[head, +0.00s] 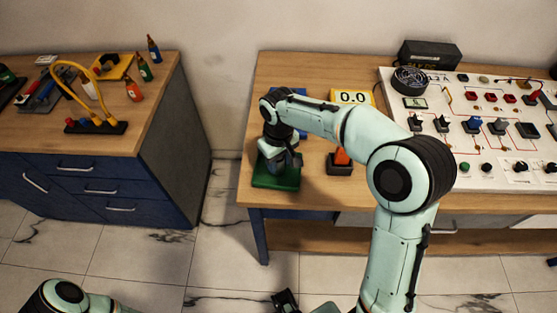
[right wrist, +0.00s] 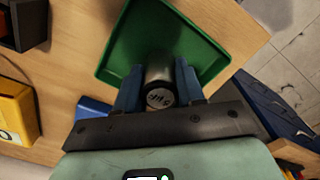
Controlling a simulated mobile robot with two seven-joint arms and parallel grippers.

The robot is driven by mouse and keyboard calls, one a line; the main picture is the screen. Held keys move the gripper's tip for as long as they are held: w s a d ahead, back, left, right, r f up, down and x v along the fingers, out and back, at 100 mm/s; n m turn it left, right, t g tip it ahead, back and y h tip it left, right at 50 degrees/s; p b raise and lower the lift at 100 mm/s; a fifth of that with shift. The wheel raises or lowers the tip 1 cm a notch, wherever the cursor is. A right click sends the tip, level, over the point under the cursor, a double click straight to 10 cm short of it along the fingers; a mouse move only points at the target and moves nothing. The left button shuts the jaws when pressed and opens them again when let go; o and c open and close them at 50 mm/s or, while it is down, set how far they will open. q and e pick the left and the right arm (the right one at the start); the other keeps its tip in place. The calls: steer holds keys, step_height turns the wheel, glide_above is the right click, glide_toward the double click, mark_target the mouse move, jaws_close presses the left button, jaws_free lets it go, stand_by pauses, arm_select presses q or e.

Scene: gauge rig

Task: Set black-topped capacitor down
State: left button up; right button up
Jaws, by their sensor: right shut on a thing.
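My right gripper (head: 278,164) is over the green tray (head: 268,180) at the table's left front corner. In the right wrist view, its blue fingers (right wrist: 160,90) are shut on the capacitor (right wrist: 159,75), a grey cylinder with a dark, marked end facing the camera. The capacitor is in line with the green tray (right wrist: 112,62); I cannot tell whether it touches the tray's floor. In the head view the hand mostly hides it. A dark part at the bottom edge seems to be my left gripper (head: 286,301); its jaws are unclear.
A dark holder with an orange part (head: 341,161) stands right of the tray. Behind are a yellow meter (head: 352,97) and a white circuit board (head: 465,130) with several components. A blue cabinet (head: 90,185) stands left, across a floor gap.

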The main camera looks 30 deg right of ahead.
steer(key=shift+f, duration=0.1)
steer(key=o, duration=1)
steer(key=shift+o, duration=0.2)
steer(key=shift+r, duration=0.25)
step_height(320, 180, up, 12)
steer(key=p, duration=0.2)
steer(key=shift+f, duration=0.15)
